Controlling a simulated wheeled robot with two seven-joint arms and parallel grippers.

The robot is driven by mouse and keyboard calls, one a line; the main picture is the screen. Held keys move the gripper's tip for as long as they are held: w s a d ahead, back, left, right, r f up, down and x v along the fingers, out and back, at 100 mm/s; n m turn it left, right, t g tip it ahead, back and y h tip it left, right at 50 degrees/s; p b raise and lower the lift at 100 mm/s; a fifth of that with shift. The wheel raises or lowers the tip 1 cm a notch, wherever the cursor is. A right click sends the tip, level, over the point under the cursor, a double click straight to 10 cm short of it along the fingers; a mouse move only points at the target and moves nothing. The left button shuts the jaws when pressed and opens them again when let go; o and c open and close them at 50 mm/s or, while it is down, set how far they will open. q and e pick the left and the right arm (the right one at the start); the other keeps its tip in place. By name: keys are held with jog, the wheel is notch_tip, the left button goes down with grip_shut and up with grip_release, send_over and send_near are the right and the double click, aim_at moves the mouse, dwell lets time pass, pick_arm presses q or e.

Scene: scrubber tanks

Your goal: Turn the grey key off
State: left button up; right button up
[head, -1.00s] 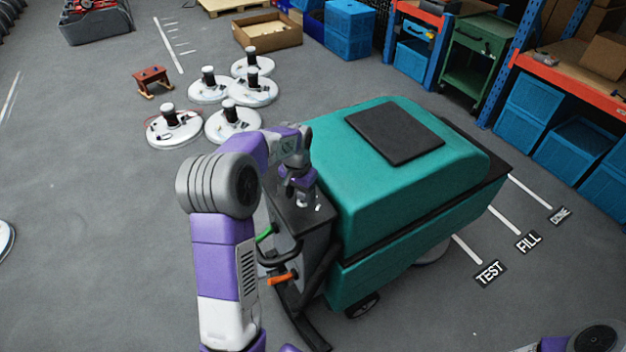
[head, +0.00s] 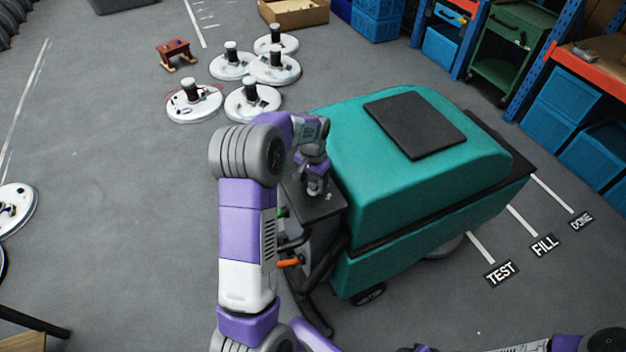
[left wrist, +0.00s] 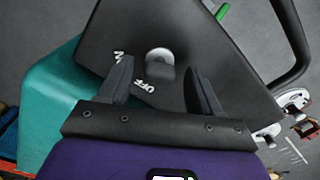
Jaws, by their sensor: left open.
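The grey key (left wrist: 160,58) is a small round-topped knob on the black control panel (left wrist: 215,55) of the teal scrubber (head: 420,160). White ON and OFF letters are printed beside it; ON is partly covered by a finger. I cannot tell which mark the key points to. My left gripper (left wrist: 160,66) is open, with one finger on each side of the key and visible gaps to it. In the head view the left gripper (head: 314,188) is low over the panel, and the key cannot be made out there. My right gripper does not show.
A green lever (left wrist: 222,12) and a black handle (left wrist: 295,45) are beside the panel. An orange lever (head: 289,263) sits lower on the scrubber. White round pads (head: 253,100) lie on the floor behind. Floor labels TEST, FILL and DONE are at right.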

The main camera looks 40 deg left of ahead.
pick_arm(q)
jog(key=shift+w, duration=0.1)
jog(key=c, duration=1)
jog(key=shift+c, duration=0.2)
jog(key=shift+n, duration=0.3)
jog(key=n, duration=0.4)
jog(key=shift+n+b, duration=0.3)
jog(key=shift+b, duration=0.05)
jog(key=n, duration=0.3)
jog(key=shift+n, duration=1.8)
jog(key=o, duration=1)
